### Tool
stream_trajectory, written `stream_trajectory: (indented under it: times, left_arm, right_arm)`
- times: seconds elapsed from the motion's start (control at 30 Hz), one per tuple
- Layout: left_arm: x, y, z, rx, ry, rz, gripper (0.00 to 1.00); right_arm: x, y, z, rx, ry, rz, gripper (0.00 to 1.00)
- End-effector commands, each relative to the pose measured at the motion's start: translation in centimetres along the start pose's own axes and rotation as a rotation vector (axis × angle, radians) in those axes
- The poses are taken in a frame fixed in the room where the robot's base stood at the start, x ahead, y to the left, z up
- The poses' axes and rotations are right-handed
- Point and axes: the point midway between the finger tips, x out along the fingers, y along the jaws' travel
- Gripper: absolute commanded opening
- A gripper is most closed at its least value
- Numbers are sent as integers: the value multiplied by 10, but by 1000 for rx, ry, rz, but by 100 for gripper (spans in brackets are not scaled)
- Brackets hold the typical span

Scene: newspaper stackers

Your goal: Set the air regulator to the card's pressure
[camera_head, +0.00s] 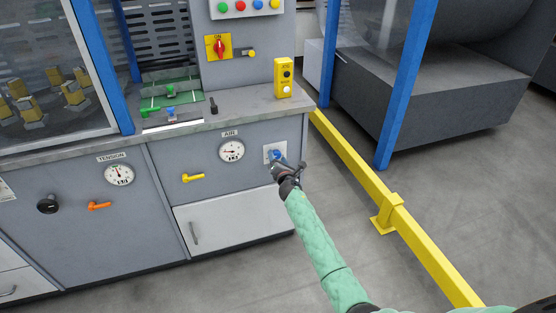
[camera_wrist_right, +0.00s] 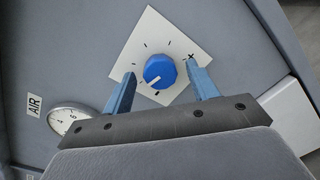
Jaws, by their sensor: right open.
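In the head view my right gripper (camera_head: 281,163) partly covers the plate. The AIR gauge (camera_head: 231,151) is left of the knob, and its dial also shows in the wrist view (camera_wrist_right: 70,117). I cannot make out the card.
A yellow lever (camera_head: 193,177) and the TENSION gauge (camera_head: 119,175) are on the cabinet front to the left. A yellow button box (camera_head: 283,78) stands on the counter above. A yellow floor rail (camera_head: 352,164) runs along the right side.

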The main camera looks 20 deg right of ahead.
Motion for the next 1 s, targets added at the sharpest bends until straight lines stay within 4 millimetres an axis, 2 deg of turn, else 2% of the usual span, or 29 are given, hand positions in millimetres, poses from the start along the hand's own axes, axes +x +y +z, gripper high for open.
stream_trajectory:
  times: [0.1, 0.33, 0.67, 1.0]
  left_arm:
    - [0, 0, 0, 0, 0, 0, 0]
    - [0, 0, 0, 0, -1, 0, 0]
    - [-2, 1, -1, 0, -3, 0, 0]
    - [-14, -2, -3, -3, -12, -11, 0]
  right_arm:
    - [0, 0, 0, 0, 0, 0, 59]
    - [0, 0, 0, 1, 0, -1, 14]
    - [0, 0, 0, 40, 3, -3, 14]
    - [0, 0, 1, 262, 17, -16, 14]
